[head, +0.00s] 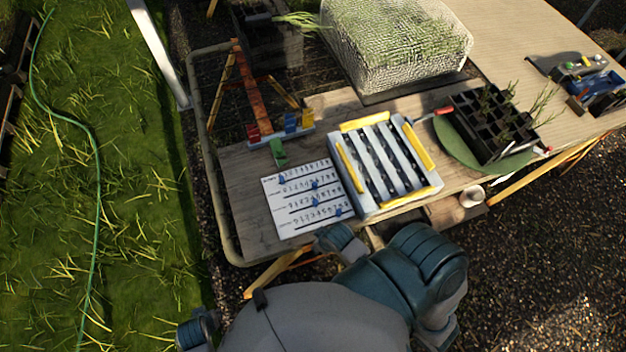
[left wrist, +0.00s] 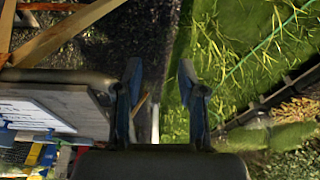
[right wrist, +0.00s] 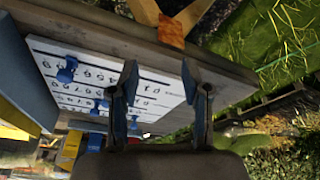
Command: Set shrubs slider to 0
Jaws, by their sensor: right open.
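The white slider board (head: 268,208) lies on the near left of the wooden table, with several rows of numbers and blue sliders. The top row's slider (head: 282,179) sits near the left end; the others stand further right. The row names are too small to read, so I cannot tell which is shrubs. In the right wrist view, my right gripper (right wrist: 158,78) is open and empty beside the board (right wrist: 150,82), near its low numbers. A blue slider (right wrist: 67,68) shows further left. My left gripper (left wrist: 160,75) is open and empty, with the board (left wrist: 30,115) at the picture's left.
A white and yellow slotted rack (head: 385,165) stands right of the board. Small coloured blocks (head: 285,130) lie behind it. A mesh-covered planter (head: 395,45) and black seedling tray (head: 495,125) stand farther back and right. The table's front edge is close to the board.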

